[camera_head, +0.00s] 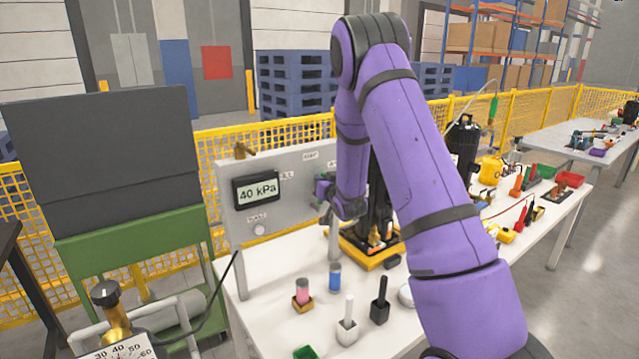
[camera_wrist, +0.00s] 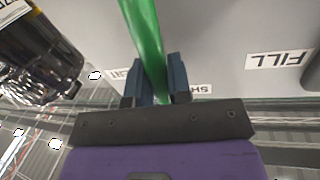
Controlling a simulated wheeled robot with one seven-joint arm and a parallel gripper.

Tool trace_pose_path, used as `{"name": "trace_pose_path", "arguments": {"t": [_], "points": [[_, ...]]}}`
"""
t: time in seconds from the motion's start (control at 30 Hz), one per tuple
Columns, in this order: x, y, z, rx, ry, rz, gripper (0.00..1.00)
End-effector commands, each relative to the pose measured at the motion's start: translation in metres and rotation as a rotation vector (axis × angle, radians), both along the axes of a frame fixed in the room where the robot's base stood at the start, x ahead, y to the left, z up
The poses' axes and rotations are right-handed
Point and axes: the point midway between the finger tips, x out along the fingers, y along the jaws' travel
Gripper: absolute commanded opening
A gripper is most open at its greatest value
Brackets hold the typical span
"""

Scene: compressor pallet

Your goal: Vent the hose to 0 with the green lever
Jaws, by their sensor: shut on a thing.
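The green lever (camera_wrist: 143,30) runs down from the top of the wrist view. My gripper (camera_wrist: 155,85) has its two dark fingers closed on either side of the lever, gripping it. In the head view my gripper (camera_head: 325,190) is at the grey panel (camera_head: 285,175), right of the display, and the lever is largely hidden there. The display (camera_head: 257,190) on the panel reads 40 kPa. In the wrist view a FILL label (camera_wrist: 278,60) shows upside down right of the lever. Another label behind the fingers is partly covered. The hose cannot be made out clearly.
A white table (camera_head: 270,325) stands below the panel, with small coloured cups and holders near its front. A brass-fitted gauge (camera_head: 110,310) is at lower left. A black and yellow device (camera_head: 370,245) stands behind my arm. Yellow mesh fencing (camera_head: 540,105) runs behind.

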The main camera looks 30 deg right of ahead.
Motion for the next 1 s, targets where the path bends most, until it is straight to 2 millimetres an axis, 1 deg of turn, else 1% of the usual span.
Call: {"name": "trace_pose_path", "arguments": {"t": [0.1,0.5,0.8,1.0], "points": [[0.0,-0.012,-0.002,0.092,0.003,-0.004,0.0],[0.0,-0.043,-0.017,0.445,0.016,-0.005,0.0],[0.001,-0.057,-0.029,0.634,0.023,-0.004,0.0],[0.001,-0.06,-0.034,0.7,0.026,-0.002,0.0]]}}
